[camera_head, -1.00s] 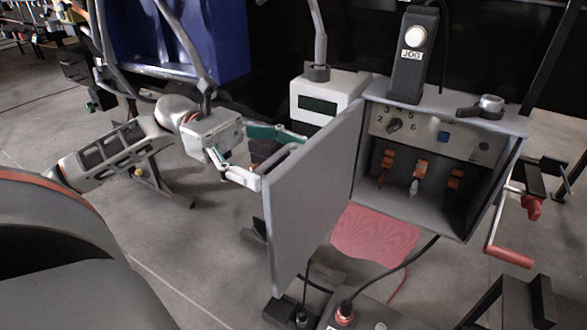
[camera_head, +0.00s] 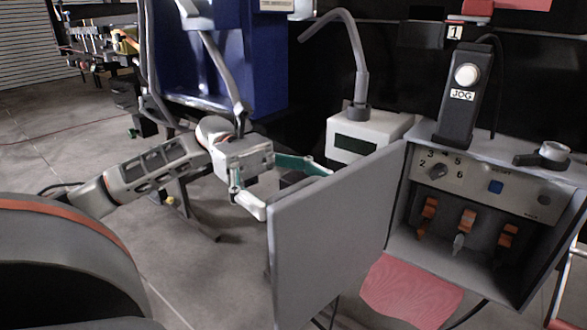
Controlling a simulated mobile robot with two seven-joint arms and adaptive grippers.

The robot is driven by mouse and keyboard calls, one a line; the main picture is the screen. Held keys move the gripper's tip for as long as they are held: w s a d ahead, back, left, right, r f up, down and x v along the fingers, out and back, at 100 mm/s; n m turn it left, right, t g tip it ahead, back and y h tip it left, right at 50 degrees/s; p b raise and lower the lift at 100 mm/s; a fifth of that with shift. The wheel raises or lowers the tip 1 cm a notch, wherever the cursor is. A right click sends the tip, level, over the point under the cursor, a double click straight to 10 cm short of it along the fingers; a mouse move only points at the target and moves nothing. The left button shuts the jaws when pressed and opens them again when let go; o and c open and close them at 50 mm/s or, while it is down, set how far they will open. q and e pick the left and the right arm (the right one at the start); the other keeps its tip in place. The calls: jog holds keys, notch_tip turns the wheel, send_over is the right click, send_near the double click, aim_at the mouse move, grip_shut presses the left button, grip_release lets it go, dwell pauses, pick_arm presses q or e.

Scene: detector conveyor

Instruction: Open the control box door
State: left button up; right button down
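The grey control box (camera_head: 512,282) stands at the right, with its door (camera_head: 335,232) swung wide open to the left on the hinge side. Inside show a numbered rotary knob (camera_head: 434,171), a blue button (camera_head: 495,187) and several orange-and-grey switches (camera_head: 466,222). My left gripper (camera_head: 295,190) is at the door's upper left edge, fingers spread, one in front by the edge and the teal one behind. Whether it touches the door cannot be told. My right gripper is not in view.
A JOG pendant (camera_head: 462,95) stands on the box top beside a round latch (camera_head: 551,152). A white device with a dark display (camera_head: 355,146) is behind the door. A blue cabinet (camera_head: 270,70) stands behind my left arm. A red mat (camera_head: 408,290) lies below the box.

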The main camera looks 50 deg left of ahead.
pick_arm(q)
jog(key=shift+a, duration=0.1)
jog(key=a, duration=1.1)
jog(key=shift+s+a, duration=0.25)
jog(key=shift+a, duration=0.15)
